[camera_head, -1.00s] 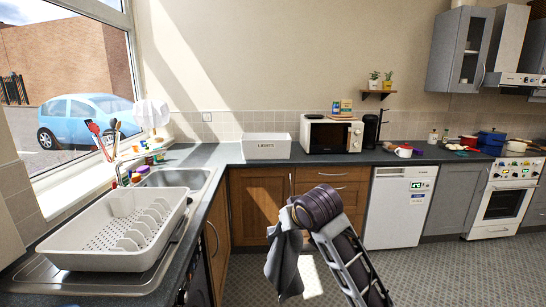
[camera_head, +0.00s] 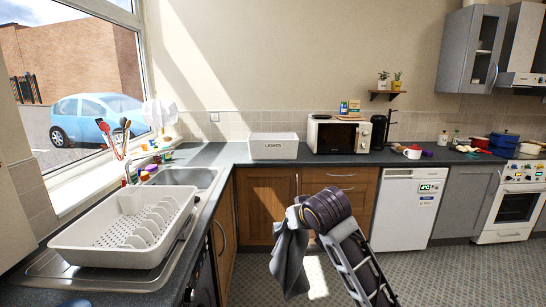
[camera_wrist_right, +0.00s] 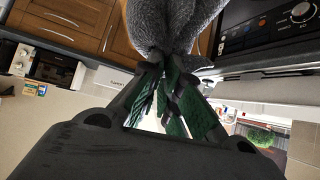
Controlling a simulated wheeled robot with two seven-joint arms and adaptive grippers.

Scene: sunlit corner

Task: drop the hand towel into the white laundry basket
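The grey hand towel (camera_head: 291,262) hangs down in folds from my right gripper (camera_wrist_right: 170,95), in front of the wooden cupboards. In the right wrist view the green-padded fingers are closed on the gathered towel (camera_wrist_right: 172,25). In the head view my right arm's dark wrist hides most of that gripper. The basket's inside is barely visible. My left gripper is out of view.
A microwave (camera_head: 338,136) stands close to the right of the basket. A sink (camera_head: 185,177) and a white dish rack (camera_head: 128,232) are on the left counter. The counter between sink and basket is clear. The floor (camera_head: 430,275) at right is free.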

